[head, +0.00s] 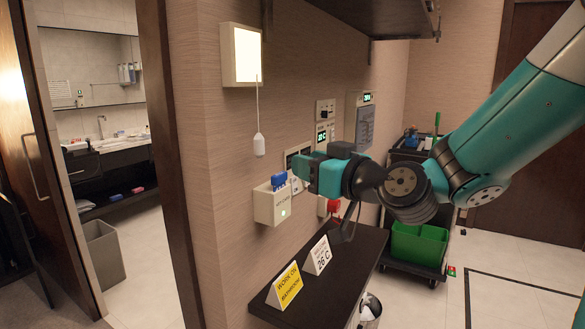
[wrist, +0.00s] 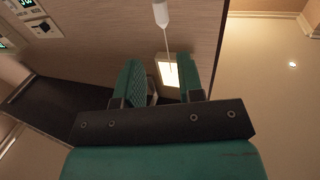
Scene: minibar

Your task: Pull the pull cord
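The pull cord (head: 258,105) hangs from the lit square wall lamp (head: 243,55) and ends in a white pull knob (head: 259,145). In the wrist view the knob (wrist: 161,14) is at the top, with its thin cord (wrist: 167,45) running down to the lamp (wrist: 168,73). My gripper (head: 310,172) is to the right of the knob and slightly lower in the head view, apart from it. In the wrist view my gripper (wrist: 157,72) has a gap between its two teal fingers and holds nothing.
A key-card holder (head: 272,203) with a blue card is on the wall beneath the knob. Wall panels (head: 325,125) are behind my gripper. A dark shelf (head: 340,275) with two signs is below, and another shelf (head: 365,18) is above. A cart with a green bin (head: 418,243) stands behind.

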